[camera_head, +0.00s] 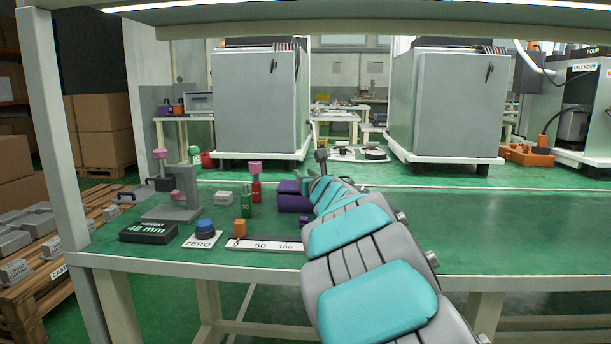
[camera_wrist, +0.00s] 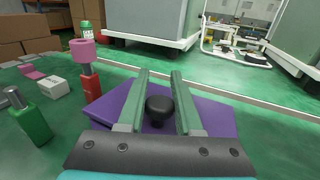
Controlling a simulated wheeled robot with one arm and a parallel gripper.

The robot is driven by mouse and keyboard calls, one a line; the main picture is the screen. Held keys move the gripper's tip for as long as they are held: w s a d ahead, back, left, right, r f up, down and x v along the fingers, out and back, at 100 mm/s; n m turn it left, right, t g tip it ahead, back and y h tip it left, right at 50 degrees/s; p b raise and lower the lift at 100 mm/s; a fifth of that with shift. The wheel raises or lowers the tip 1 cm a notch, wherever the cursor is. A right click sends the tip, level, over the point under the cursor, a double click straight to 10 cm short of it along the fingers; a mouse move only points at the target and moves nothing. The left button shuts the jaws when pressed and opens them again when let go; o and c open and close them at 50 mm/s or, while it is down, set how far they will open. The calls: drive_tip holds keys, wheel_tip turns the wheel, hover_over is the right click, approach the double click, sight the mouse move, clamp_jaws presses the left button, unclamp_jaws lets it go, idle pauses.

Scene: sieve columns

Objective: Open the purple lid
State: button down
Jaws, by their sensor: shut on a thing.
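The purple lid (camera_wrist: 217,122) lies under my gripper in the wrist view, with a round black knob (camera_wrist: 158,106) standing on it. My gripper (camera_wrist: 161,76) has its two fingers on either side of the knob and is shut on it. In the head view the purple lid (camera_head: 289,187) shows as the upper part of a purple box (camera_head: 293,203), left of my arm. My arm hides the knob and most of my gripper there. I cannot tell whether the lid is raised from the box.
Left of the box stand a red bottle with a pink top (camera_head: 256,182), a green bottle (camera_head: 246,203) and a pale block (camera_head: 224,198). A scale bar (camera_head: 265,245), a blue knob (camera_head: 205,226) and a black display (camera_head: 149,232) lie nearer. The bench (camera_head: 500,225) is clear at right.

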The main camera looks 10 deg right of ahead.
drive_tip(key=shift+r+p, duration=0.25)
drive_tip(key=shift+p, duration=0.2)
idle(0.4)
